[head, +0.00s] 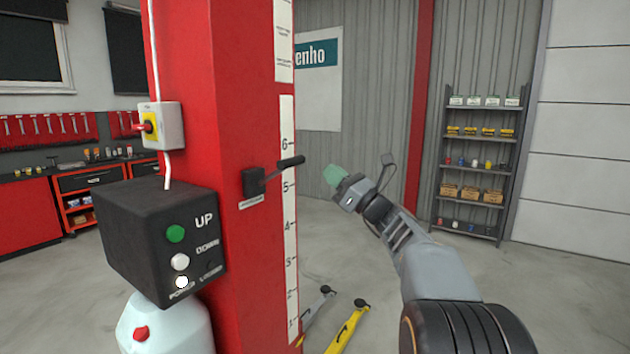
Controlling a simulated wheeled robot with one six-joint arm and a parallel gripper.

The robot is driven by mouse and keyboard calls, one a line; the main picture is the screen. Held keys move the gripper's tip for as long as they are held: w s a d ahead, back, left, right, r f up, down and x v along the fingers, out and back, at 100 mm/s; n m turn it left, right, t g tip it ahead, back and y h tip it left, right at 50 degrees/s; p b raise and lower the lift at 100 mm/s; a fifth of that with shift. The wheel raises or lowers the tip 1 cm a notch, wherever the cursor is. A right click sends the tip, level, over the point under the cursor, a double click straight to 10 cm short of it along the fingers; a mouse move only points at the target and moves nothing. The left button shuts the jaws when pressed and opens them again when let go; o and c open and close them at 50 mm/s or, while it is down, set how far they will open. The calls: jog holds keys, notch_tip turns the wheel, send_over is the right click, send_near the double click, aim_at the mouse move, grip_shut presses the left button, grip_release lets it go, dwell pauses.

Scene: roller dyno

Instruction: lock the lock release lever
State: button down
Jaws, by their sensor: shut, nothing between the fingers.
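The lock release lever (291,161) is a black handle on a black block (253,182) fixed to the face of a red lift post (232,80). The lever sticks out to the right and tilts slightly upward, with its grip crossing the height scale near the 6 mark. A small label sits under the block, too small to read. My gripper (334,174), with green fingertips, is shut and empty. It is to the right of the lever's end, apart from it, at about the same height in the picture.
A black control box (150,235) with UP and DOWN buttons juts from the post's left, above a white tank (165,325). A yellow and red switch (160,125) is higher up. Open floor lies right, before a shelf (478,165).

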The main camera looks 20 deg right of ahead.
jog(key=s+d, duration=0.1)
jog(key=s, duration=0.1)
jog(key=s+d, duration=0.1)
jog(key=d, duration=0.1)
jog(key=shift+s+d+r+b, duration=0.15)
jog(key=shift+s+r+b, duration=0.2)
jog(key=shift+r+b, duration=0.05)
